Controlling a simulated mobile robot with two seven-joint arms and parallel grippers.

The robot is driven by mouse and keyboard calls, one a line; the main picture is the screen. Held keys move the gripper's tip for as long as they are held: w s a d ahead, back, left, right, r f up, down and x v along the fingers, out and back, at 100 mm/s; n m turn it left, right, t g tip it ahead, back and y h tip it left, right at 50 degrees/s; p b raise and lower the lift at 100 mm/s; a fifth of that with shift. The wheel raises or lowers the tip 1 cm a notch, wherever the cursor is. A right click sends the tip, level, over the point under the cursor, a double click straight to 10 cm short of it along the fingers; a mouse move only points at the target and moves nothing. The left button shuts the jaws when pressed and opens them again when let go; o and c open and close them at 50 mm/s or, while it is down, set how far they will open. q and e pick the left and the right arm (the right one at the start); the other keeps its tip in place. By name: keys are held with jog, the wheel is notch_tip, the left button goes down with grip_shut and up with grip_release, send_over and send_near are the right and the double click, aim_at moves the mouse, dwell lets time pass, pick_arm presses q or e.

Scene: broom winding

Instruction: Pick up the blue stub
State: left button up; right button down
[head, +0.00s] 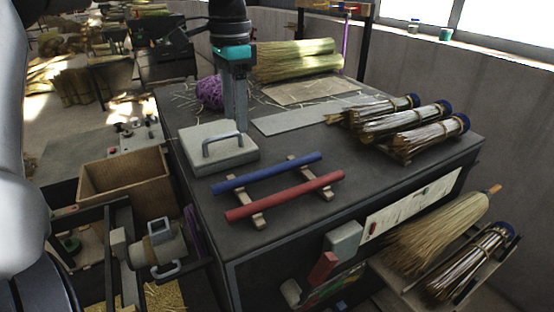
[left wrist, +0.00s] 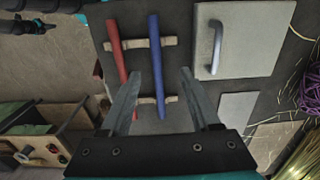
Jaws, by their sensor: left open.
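The blue stub (head: 266,173) is a long thin blue rod. It lies beside the red stub (head: 284,196), across two small wooden supports (head: 314,176) on the dark workbench. In the left wrist view the blue stub (left wrist: 156,62) appears between the two fingers, with the red stub (left wrist: 116,45) to its left. My left gripper (head: 239,128) points down, above the bench near the lidded grey block. It also shows in the left wrist view (left wrist: 162,72), open and empty. My right gripper is not in view.
A grey block with a metal handle (head: 218,153) sits just behind the stubs. Tied straw bundles (head: 400,125) lie at the right of the bench, with loose straw (head: 295,62) and purple twine (head: 209,92) at the back. Bare bench top (head: 375,172) lies right of the stubs.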

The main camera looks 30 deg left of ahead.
pick_arm(q)
jog(key=d, duration=0.1)
send_over(248, 175)
notch_tip(248, 175, down, 8)
jog(key=shift+w+f, duration=0.1)
jog(key=shift+w, duration=0.05)
jog(key=shift+f, duration=0.45)
notch_tip(248, 175, down, 5)
jog(key=shift+r+p, duration=0.1)
jog(key=shift+p, duration=0.35)
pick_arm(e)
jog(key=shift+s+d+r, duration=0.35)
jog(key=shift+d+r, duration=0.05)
pick_arm(q)
jog(key=shift+c, duration=0.3)
grip_shut()
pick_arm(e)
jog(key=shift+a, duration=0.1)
